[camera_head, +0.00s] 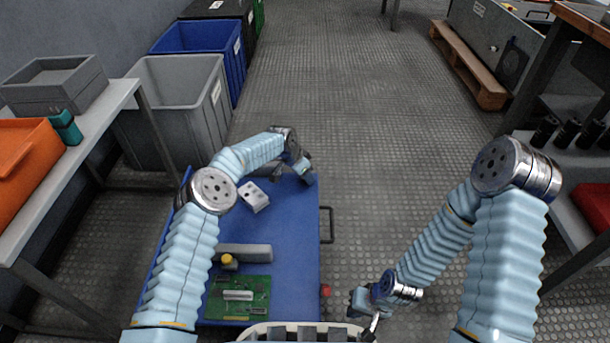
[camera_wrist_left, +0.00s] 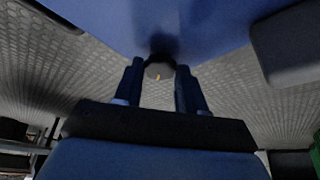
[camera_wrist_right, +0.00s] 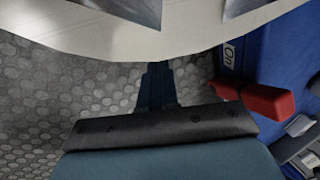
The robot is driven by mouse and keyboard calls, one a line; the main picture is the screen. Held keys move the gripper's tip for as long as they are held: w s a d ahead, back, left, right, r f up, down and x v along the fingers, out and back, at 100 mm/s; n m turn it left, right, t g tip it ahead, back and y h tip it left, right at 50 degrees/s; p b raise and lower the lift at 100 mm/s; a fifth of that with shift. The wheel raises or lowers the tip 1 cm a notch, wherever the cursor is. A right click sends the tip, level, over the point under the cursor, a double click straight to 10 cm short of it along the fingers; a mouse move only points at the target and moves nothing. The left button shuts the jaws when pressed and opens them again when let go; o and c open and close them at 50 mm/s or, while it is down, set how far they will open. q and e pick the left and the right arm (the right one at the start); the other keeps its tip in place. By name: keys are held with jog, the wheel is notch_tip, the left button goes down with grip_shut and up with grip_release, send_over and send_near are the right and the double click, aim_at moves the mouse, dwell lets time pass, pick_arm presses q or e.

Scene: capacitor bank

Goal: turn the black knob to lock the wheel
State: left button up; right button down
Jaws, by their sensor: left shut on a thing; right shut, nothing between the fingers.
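The blue cart (camera_head: 290,235) stands in front of me in the head view. My left arm reaches over it, with my left gripper (camera_head: 305,178) at its far right corner. In the left wrist view my left gripper (camera_wrist_left: 160,78) has its fingers on either side of a dark, shadowed part (camera_wrist_left: 161,47), likely the black knob, just below the blue cart surface (camera_wrist_left: 120,15). The fingers are shut on it. The wheel cannot be made out. My right gripper (camera_wrist_right: 157,78) is shut and empty, low beside the cart's near right corner.
A red part (camera_wrist_right: 266,103) sticks out from the cart's near right side, close to my right gripper. A green circuit board (camera_head: 255,297), a grey bar (camera_head: 248,252) and a small white block (camera_head: 253,196) lie on the cart.

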pick_arm(q)
jog(key=shift+w+a+m+g+h, duration=0.15)
jog(key=shift+m+g+h, duration=0.2)
jog(key=shift+m, duration=0.95)
jog(key=shift+g, duration=0.25)
jog(key=o, duration=1.1)
jog(key=shift+c, duration=0.2)
jog(key=shift+r, duration=0.3)
jog(key=p+v, duration=0.3)
jog(key=v, duration=1)
jog(key=shift+p, duration=0.4)
